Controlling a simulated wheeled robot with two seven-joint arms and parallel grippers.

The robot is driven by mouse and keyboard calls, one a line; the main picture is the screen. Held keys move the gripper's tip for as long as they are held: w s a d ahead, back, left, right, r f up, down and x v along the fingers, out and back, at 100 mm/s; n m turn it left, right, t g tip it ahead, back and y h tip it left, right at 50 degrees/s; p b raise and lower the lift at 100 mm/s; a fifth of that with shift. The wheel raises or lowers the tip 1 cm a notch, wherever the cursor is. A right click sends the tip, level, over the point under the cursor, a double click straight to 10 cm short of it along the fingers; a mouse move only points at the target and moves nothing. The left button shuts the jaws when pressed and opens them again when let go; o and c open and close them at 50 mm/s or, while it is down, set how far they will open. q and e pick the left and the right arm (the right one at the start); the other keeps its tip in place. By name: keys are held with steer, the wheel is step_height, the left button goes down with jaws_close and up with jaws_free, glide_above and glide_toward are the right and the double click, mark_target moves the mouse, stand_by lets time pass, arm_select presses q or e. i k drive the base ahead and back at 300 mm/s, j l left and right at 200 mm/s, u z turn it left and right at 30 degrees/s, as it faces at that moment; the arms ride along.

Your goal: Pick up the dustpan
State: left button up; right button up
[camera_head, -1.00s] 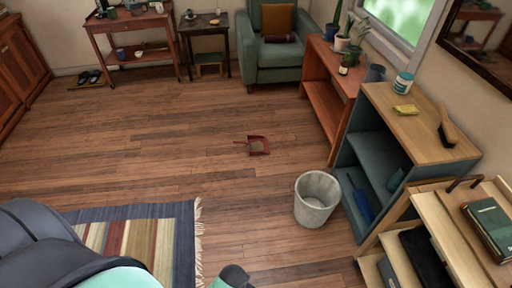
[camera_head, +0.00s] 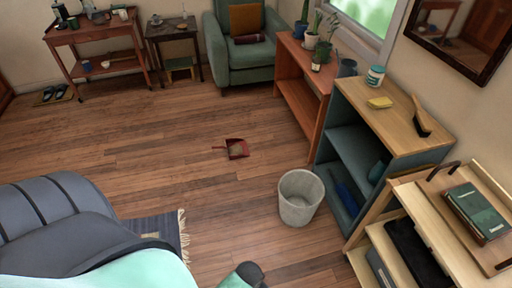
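The red dustpan (camera_head: 237,149) lies on the wooden floor near the middle of the view, its handle pointing left. It looks to have some brownish debris in its pan. It lies apart from the other things, with bare floor around it. Parts of my own body and arms show at the bottom left and bottom centre. Neither gripper's fingers can be made out, and nothing of mine is touching the dustpan.
A grey bin (camera_head: 299,198) stands right of and nearer than the dustpan. A blue-grey shelf (camera_head: 352,150) with a wooden top, a reddish shelf (camera_head: 300,88) and a wooden cart (camera_head: 405,215) line the right. A green armchair (camera_head: 237,62) stands behind. A rug (camera_head: 160,228) lies lower left.

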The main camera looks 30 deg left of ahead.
mark_target(237, 148)
steer(key=i+j+z, duration=0.25)
steer(key=j, duration=0.5)
steer(key=j+z, duration=0.25)
steer(key=j, duration=0.5)
steer(key=j+z, duration=0.2)
steer(key=j, duration=0.55)
steer(key=i, duration=0.05)
